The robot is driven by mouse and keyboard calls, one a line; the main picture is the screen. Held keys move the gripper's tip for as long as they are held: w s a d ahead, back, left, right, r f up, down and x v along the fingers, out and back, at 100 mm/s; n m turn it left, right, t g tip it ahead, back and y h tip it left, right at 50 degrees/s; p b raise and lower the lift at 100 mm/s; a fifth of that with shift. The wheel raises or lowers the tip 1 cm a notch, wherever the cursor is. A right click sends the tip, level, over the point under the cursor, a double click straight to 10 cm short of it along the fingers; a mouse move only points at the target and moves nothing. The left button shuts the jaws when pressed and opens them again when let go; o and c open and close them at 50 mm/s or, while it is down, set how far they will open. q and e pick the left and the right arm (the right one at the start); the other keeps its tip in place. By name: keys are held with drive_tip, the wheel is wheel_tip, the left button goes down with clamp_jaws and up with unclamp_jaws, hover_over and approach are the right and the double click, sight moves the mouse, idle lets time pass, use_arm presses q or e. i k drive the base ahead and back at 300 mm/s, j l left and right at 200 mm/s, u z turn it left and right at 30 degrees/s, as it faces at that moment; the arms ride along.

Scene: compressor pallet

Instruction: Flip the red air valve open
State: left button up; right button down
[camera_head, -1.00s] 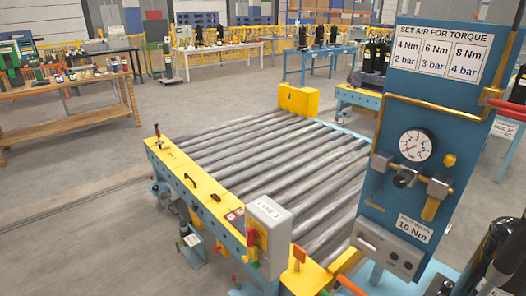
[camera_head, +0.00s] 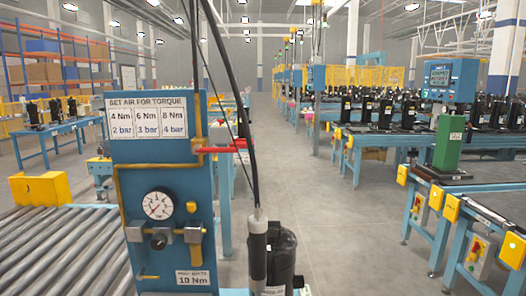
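The red air valve handle (camera_head: 222,150) sticks out to the right from the upper right edge of the blue air panel (camera_head: 156,172). It lies about level, beside the end of a yellow pipe (camera_head: 120,200). The round pressure gauge (camera_head: 158,204) is lower on the panel, and its needle is too small to read surely. A torque sign (camera_head: 148,117) is at the top, and a small plate reads 10 Nm (camera_head: 193,278). Neither of my grippers is in view.
A grey and black tool (camera_head: 257,245) hangs from a cable right of the panel, in front of a black compressor (camera_head: 284,255). A roller conveyor (camera_head: 60,250) is at left. Blue benches with several compressors stand at right. The aisle floor (camera_head: 345,230) is clear.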

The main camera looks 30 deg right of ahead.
sight(197, 149)
drive_tip(key=z, duration=0.7)
